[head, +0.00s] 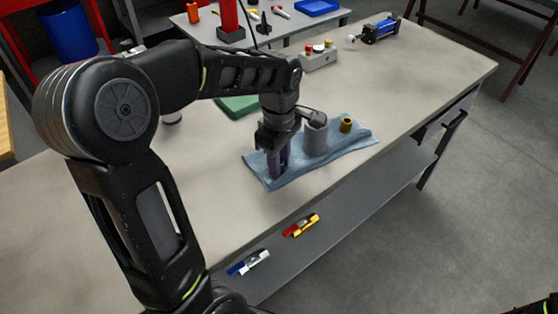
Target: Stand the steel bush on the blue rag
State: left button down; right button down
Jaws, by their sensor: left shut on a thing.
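The blue rag (335,146) lies spread near the front edge of the grey workbench. My left gripper (278,172) points down over the left part of the rag, with its fingertips low, at or just above the cloth. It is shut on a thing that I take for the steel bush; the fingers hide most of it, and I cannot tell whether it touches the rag. A grey cylinder (315,141) stands upright on the rag just right of the gripper. A small brass bush (346,125) stands on the rag farther right. My right gripper is out of view.
A green pad (238,106) lies behind my left wrist. A button box (319,57) and a blue-and-black device (380,30) stand at the back of the workbench (430,75). Red-yellow (301,226) and blue-white (249,262) items lie on the lower shelf. The bench right of the rag is clear.

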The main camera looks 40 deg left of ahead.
pick_arm(q)
jog(key=shift+s+d+f+b, duration=0.1)
jog(key=shift+s+f+b, duration=0.15)
jog(key=shift+f+b, duration=0.3)
jog(key=c, duration=1.4)
grip_release()
jog(key=shift+f, duration=0.25)
jog(key=shift+c, duration=0.2)
jog(key=shift+r, duration=0.1)
jog(key=shift+r+p, duration=0.2)
jog(key=shift+p, duration=0.1)
notch_tip(320, 180, up, 13)
jog(key=p, duration=0.1)
jog(key=shift+w, duration=0.2)
